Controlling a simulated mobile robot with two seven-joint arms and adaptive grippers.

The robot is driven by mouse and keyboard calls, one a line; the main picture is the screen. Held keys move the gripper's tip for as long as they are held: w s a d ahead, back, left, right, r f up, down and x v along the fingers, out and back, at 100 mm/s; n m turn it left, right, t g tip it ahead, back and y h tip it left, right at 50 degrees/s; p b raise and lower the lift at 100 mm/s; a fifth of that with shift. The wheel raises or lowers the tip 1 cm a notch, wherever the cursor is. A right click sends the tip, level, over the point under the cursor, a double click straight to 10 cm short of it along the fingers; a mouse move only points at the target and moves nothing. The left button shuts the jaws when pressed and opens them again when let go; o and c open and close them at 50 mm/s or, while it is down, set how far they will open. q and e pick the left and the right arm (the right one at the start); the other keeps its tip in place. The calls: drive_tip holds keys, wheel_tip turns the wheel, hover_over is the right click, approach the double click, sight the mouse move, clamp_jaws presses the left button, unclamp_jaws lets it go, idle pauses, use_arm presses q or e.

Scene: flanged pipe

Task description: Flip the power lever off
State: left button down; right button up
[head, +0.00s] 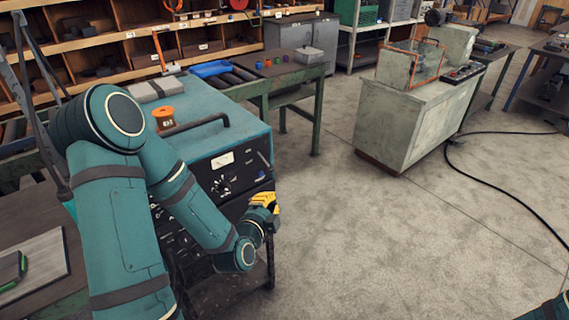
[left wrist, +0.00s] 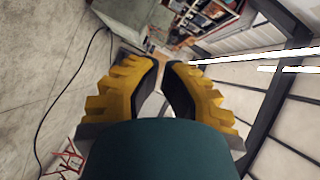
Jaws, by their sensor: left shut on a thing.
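The teal machine (head: 205,110) stands at left with a black front panel (head: 222,184) carrying dials and knobs. I cannot make out the power lever; my left arm covers part of the panel. My left gripper (head: 270,200), with yellow fingers, is in front of the panel's right side. In the left wrist view its two fingers (left wrist: 163,62) come close together at the tips. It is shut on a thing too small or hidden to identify. My right gripper is out of view; only a bit of my right arm shows at the bottom right corner.
An orange spool (head: 165,118) and a dark bar handle (head: 195,124) are on the machine's top. A green bench (head: 285,75) stands behind it. A grey cabinet (head: 405,120) stands to the right. A black cable (head: 500,189) lies on the floor. The central floor is clear.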

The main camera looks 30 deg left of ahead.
sight(265, 161)
use_arm(q)
drive_tip(key=w+a+f+b, duration=0.2)
drive_tip(key=w+a, duration=0.3)
drive_tip(key=w, duration=0.7)
drive_tip(key=shift+a+m, duration=0.15)
drive_tip(key=shift+m, duration=0.15)
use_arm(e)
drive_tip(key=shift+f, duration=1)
